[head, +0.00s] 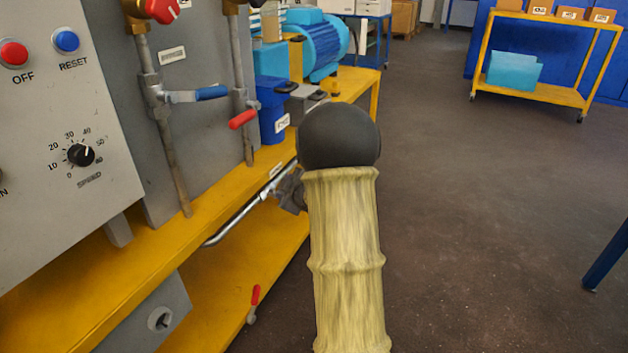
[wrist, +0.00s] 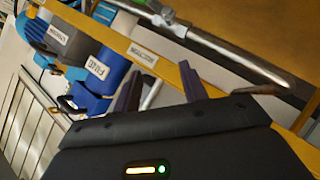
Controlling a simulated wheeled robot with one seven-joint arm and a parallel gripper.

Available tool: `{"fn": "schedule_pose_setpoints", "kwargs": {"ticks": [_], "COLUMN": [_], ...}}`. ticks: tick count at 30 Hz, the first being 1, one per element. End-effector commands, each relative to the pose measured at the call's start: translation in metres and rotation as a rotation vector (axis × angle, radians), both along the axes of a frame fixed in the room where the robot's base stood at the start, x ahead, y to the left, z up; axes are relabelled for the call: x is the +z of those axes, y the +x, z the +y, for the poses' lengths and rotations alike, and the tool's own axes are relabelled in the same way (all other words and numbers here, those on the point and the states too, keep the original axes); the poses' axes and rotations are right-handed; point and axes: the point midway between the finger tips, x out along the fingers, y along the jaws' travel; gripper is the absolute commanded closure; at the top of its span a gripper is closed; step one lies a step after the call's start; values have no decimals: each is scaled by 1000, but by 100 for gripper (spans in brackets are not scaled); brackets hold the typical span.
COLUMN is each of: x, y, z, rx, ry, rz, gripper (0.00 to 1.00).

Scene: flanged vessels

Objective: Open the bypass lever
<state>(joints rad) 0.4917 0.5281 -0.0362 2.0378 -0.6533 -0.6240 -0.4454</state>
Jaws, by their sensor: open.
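A blue-handled lever (head: 211,92) lies roughly level on a pipe valve, below a small label (head: 172,54) too blurred to read surely. A red-handled lever (head: 242,119) is on the pipe to its right, tilted. I cannot tell for certain which is the bypass lever. My gripper (head: 290,190) is low beside the yellow bench edge, partly hidden behind my arm, apart from both levers. In the wrist view my gripper (wrist: 160,90) shows two dark fingers spread apart with no object held between them.
A bent metal rod (head: 245,205) runs along the yellow bench (head: 110,275) edge close to my gripper; it also shows in the wrist view (wrist: 225,50). A small red lever (head: 255,297) sits lower. Open floor lies right.

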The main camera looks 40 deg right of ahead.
Motion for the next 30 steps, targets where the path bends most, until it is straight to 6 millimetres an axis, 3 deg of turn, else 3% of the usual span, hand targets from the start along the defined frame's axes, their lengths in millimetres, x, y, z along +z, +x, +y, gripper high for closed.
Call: {"fn": "schedule_pose_setpoints", "kwargs": {"ticks": [1, 5, 8, 12, 15, 18, 21, 27, 30], "x": [13, 18, 20, 22, 23, 22, 21, 19, 20], "y": [-10, -52, -97, -174, -224, -257, -270, -270, -269], "z": [26, 83, 127, 186, 216, 232, 237, 237, 237], "rx": [-37, -167, -266, -403, -484, -536, -561, -562, -561], "ry": [55, 212, 328, 469, 539, 577, 591, 592, 591], "rz": [53, 216, 354, 556, 680, 761, 794, 797, 796], "gripper": [57, 57, 57, 57, 57, 57, 57, 57, 64]}}
